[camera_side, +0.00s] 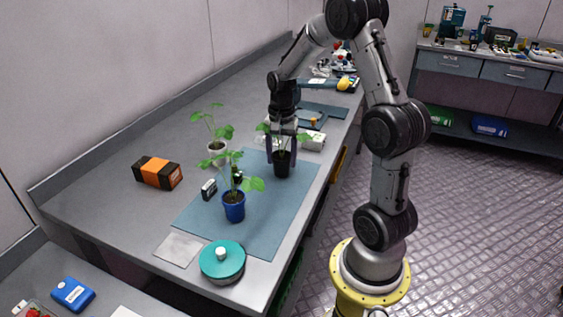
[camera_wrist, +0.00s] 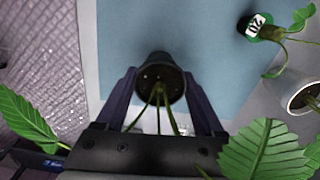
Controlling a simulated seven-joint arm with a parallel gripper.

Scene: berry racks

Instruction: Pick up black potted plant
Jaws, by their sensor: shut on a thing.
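The black potted plant (camera_side: 282,165) is upright at the far part of the blue mat (camera_side: 262,232) in the side view. My gripper (camera_side: 281,157) points down over it, with a finger on either side of the pot. In the wrist view my gripper (camera_wrist: 160,100) is shut on the black pot (camera_wrist: 160,72), near its rim. Stems and soil show inside the pot, and large green leaves fill the lower corners. I cannot tell whether the pot's base touches the mat.
A blue potted plant (camera_side: 234,206) stands nearer on the mat, and a white potted plant (camera_side: 217,150) stands left of it. White cylinders (camera_side: 312,140) lie behind my gripper.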

